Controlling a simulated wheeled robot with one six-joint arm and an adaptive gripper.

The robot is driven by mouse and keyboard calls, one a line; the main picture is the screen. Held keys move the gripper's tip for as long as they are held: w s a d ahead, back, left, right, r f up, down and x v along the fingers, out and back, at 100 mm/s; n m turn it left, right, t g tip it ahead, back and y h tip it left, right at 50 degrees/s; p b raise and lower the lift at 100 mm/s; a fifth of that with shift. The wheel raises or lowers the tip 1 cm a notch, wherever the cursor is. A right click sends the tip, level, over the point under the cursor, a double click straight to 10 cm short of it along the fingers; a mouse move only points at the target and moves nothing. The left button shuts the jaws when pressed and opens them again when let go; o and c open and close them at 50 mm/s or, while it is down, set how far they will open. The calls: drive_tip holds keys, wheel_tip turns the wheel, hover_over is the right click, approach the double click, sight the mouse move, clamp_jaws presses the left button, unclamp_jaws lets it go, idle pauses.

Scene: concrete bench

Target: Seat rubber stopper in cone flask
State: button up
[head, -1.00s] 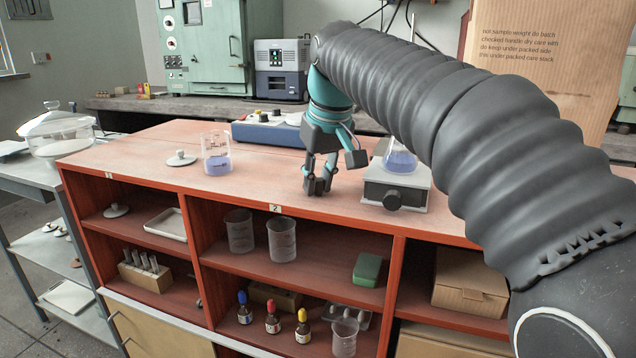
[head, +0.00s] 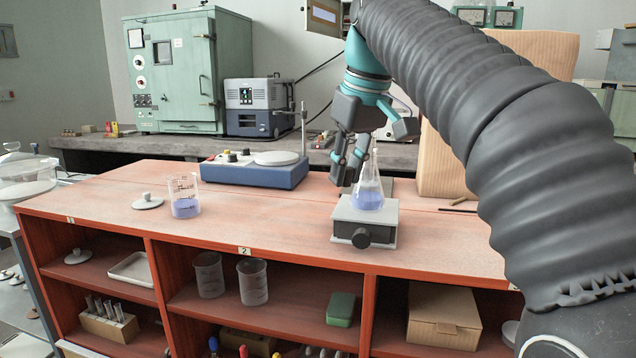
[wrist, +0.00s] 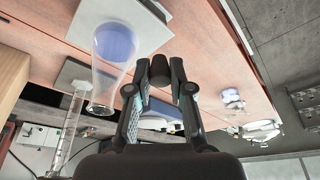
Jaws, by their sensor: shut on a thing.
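The cone flask (head: 367,192), clear glass with blue liquid, stands upright on a small grey jack stand (head: 364,222) on the red bench top. In the wrist view the flask (wrist: 112,50) is at the upper left, its neck toward the lower left. My gripper (head: 347,172) hangs just left of the flask, its fingertips above the bench. In the wrist view my gripper (wrist: 160,76) is shut on the dark grey rubber stopper (wrist: 160,72), apart from the flask.
A beaker of blue liquid (head: 185,196) and a white lid (head: 147,202) stand at the left. A blue hotplate (head: 254,170) sits behind, with a rod stand. The bench front between beaker and jack is clear.

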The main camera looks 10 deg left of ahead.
drive_tip(key=shift+d+r, duration=0.7)
drive_tip(key=shift+r, duration=1.25)
drive_tip(key=shift+s, duration=0.1)
